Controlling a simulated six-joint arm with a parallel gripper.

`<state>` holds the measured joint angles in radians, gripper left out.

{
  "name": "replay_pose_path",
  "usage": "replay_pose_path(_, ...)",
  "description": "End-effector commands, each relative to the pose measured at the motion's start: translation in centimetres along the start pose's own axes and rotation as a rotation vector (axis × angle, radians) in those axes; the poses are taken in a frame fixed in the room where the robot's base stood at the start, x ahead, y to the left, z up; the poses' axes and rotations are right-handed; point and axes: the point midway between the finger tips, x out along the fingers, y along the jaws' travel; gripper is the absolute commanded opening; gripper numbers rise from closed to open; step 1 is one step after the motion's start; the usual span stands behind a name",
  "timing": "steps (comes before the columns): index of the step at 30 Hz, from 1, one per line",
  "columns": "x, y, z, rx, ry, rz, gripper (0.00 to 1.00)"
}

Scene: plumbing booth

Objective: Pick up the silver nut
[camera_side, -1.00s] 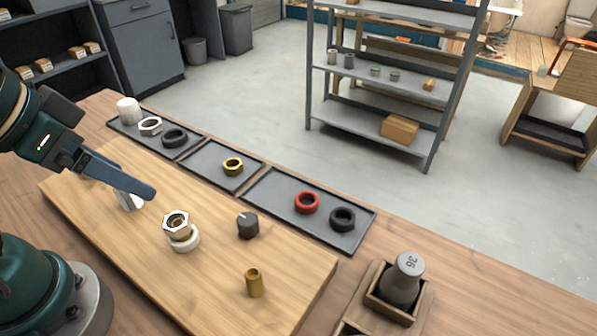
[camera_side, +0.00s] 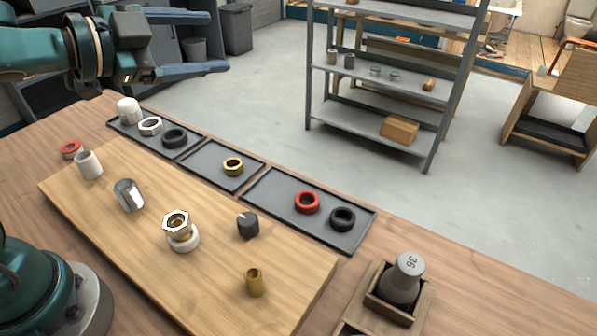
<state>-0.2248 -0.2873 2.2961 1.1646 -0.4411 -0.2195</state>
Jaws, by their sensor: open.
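A silver hex nut (camera_side: 150,126) lies in the left dark tray, between a white cylindrical cap (camera_side: 128,111) and a black ring (camera_side: 174,138). Another hex nut (camera_side: 177,223), pale on top with a brassy inside, sits on a white ring (camera_side: 184,240) on the wooden board. My gripper (camera_side: 218,67) is open and empty, raised in the air above and beyond the left tray.
The board (camera_side: 110,240) also bears a chrome fitting (camera_side: 129,195), a white cylinder (camera_side: 89,164), a black knob (camera_side: 247,225) and a brass sleeve (camera_side: 254,283). A brass nut (camera_side: 233,166) lies in the middle tray. A grey weight (camera_side: 403,280) stands at front right.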

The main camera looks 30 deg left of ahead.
Motion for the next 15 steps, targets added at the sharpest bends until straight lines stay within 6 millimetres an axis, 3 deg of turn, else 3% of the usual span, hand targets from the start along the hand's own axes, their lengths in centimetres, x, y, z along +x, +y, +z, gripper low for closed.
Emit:
replay_pose_path(3,1.1,3.6,1.7,0.095,0.098,0.229,0.80)
replay_pose_path(6,0.1,7.4,3.9,0.112,0.176,0.463,0.80)
replay_pose_path(10,-3.4,11.5,7.1,0.038,0.256,0.764,0.80)
replay_pose_path(15,-9.0,14.4,10.6,-0.150,0.328,1.052,0.80)
